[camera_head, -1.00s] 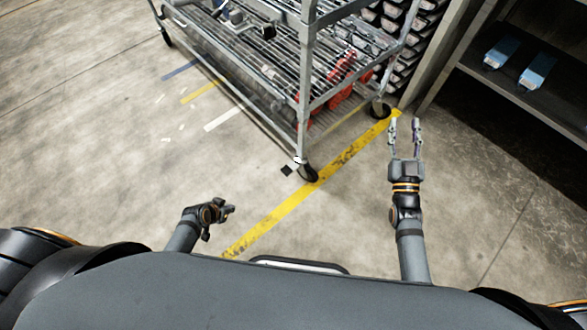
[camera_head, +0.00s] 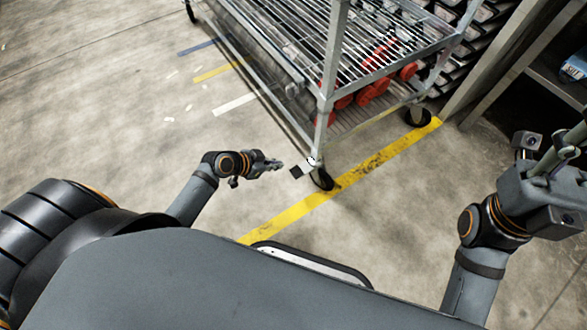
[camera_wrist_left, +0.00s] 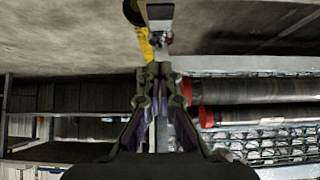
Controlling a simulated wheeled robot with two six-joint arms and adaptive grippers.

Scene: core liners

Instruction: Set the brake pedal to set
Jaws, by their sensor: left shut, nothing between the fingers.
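The brake pedal (camera_head: 296,172) is a small dark plate with a white piece beside it, at the near caster (camera_head: 322,180) of the metal cart. My left gripper (camera_head: 279,165) is shut and empty, just left of the pedal, its fingertips pointing at it with what looks like a small gap. In the left wrist view the closed fingers (camera_wrist_left: 157,75) point toward a grey piece (camera_wrist_left: 159,18) by a dark wheel; I cannot tell the pedal's position from it. My right gripper (camera_head: 555,165) is raised at the right edge, partly cut off, its fingers unclear.
The metal cart (camera_head: 328,90) has wire shelves holding red-ended dark core tubes (camera_head: 375,88). A yellow floor line (camera_head: 295,212) runs under the near caster. The floor at the left is open.

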